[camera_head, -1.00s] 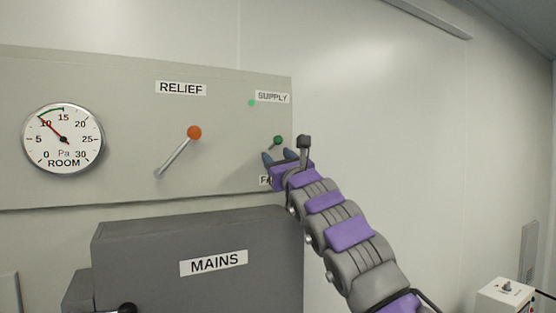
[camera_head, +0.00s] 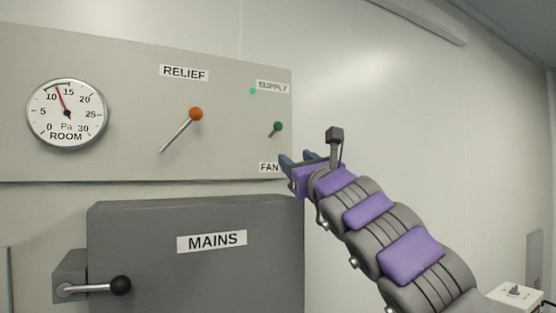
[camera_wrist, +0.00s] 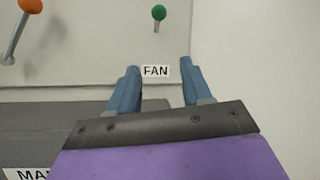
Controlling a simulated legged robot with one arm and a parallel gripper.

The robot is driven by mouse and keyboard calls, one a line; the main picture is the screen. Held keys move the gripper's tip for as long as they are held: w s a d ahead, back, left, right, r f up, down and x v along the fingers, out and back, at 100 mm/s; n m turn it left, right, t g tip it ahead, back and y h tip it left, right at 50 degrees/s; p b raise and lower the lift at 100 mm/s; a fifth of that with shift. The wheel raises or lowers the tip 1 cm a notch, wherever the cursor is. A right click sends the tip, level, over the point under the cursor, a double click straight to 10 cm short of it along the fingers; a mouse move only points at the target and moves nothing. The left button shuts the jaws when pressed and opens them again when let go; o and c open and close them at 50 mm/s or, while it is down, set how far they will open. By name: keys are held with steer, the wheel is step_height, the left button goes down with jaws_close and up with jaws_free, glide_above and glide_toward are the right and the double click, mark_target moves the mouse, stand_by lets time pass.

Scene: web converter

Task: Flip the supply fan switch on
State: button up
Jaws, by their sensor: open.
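The supply fan switch is a short lever with a green knob (camera_head: 278,127), between the SUPPLY label (camera_head: 272,87) and the FAN label (camera_head: 269,167). Its knob end points up and right. A small green light (camera_head: 252,91) glows beside SUPPLY. My gripper (camera_head: 296,158) is open and empty, below and right of the switch, apart from it. In the wrist view, the green knob (camera_wrist: 159,13) stands at the top, beyond the open fingers (camera_wrist: 160,66), with the FAN label (camera_wrist: 155,71) seen between them.
The orange-knobbed RELIEF lever (camera_head: 180,131) is left of the switch. The room gauge (camera_head: 67,113) reads a little above 10. The grey MAINS box (camera_head: 150,255) with a black-knobbed handle (camera_head: 120,285) juts out below. Open space lies right of the panel.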

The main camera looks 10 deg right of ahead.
steer(key=b+v, duration=0.2)
steer(key=v, duration=0.4)
steer(key=shift+w+d+b, duration=0.1)
steer(key=shift+b, duration=0.3)
steer(key=shift+w, duration=0.1)
